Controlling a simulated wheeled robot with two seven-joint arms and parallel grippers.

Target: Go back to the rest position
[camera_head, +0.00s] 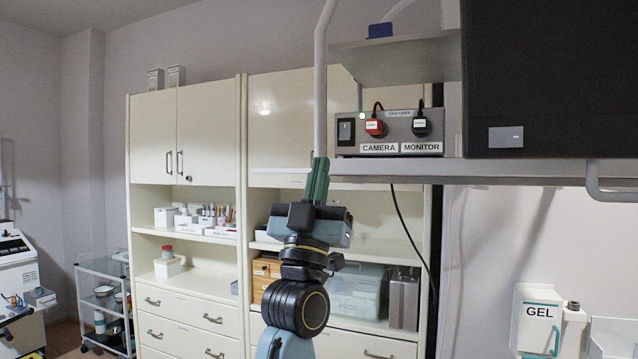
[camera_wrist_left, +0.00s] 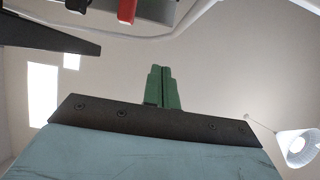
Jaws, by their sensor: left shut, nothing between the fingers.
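My left gripper (camera_head: 317,181) stands upright in the middle of the head view, its green fingers pointing up. The fingers are shut with nothing between them, and they also show closed together in the left wrist view (camera_wrist_left: 162,86). The fingertips are just below and left of the control box (camera_head: 389,132), by the left end of the grey shelf (camera_head: 520,171); I cannot tell the exact gap. The box has a black switch, a red plug over "CAMERA" and a black plug over "MONITOR". My right gripper is not in view.
A black monitor (camera_head: 548,80) stands over the shelf at the right. A pale pole (camera_head: 320,80) rises by my fingertips. Cream cabinets (camera_head: 185,230) stand behind. A gel dispenser (camera_head: 540,320) hangs at the lower right. A glass trolley (camera_head: 103,268) stands at the left.

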